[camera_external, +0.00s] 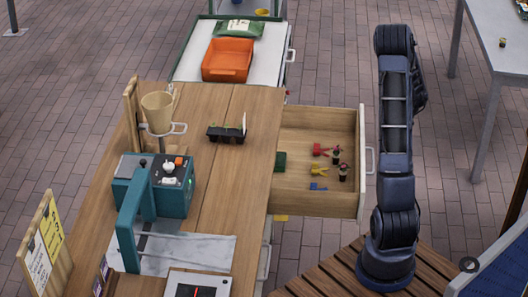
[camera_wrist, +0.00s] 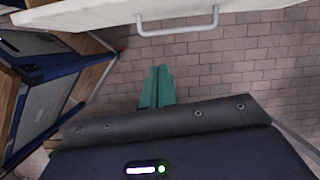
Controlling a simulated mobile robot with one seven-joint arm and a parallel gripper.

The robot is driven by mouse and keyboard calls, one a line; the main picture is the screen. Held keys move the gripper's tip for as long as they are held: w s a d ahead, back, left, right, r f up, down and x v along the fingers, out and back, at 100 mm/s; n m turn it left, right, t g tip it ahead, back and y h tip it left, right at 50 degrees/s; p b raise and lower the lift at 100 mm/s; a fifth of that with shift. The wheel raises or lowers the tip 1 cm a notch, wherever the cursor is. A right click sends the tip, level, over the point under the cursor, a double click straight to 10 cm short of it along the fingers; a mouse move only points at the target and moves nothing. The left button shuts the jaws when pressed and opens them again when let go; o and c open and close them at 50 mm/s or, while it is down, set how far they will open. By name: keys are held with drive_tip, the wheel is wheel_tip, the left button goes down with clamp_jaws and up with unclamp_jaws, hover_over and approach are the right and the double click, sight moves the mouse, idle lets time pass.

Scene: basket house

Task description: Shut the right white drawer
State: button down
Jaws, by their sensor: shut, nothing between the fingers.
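The white drawer (camera_external: 361,165) is pulled well out of the right side of the wooden bench. Its front carries a metal handle (camera_external: 370,160) and faces my arm. In the wrist view the white drawer front (camera_wrist: 80,14) crosses the top, with its handle (camera_wrist: 180,30) at top centre. My gripper (camera_wrist: 158,70) shows there as two green fingers pressed together, empty, below the handle in the picture and apart from it. In the external view my arm stands upright just right of the drawer, and I cannot make out its fingers.
The drawer holds red and yellow clips (camera_external: 319,150), a blue clip (camera_external: 318,187), small dark pots and a green block (camera_external: 280,162). The bench top (camera_external: 240,180) carries a teal machine (camera_external: 175,185). An orange tray (camera_external: 228,60) stands behind. Brick floor lies open beyond the drawer.

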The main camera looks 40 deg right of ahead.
drive_tip(key=w+a+f+m, duration=0.1)
drive_tip(key=w+a+f, duration=0.1)
drive_tip(key=f, duration=1.1)
drive_tip(key=shift+w+a, duration=0.2)
drive_tip(key=shift+w, duration=0.45)
drive_tip(key=w+a, duration=2.5)
drive_tip(key=shift+w+a+r, duration=0.1)
drive_tip(key=shift+w+a, duration=0.35)
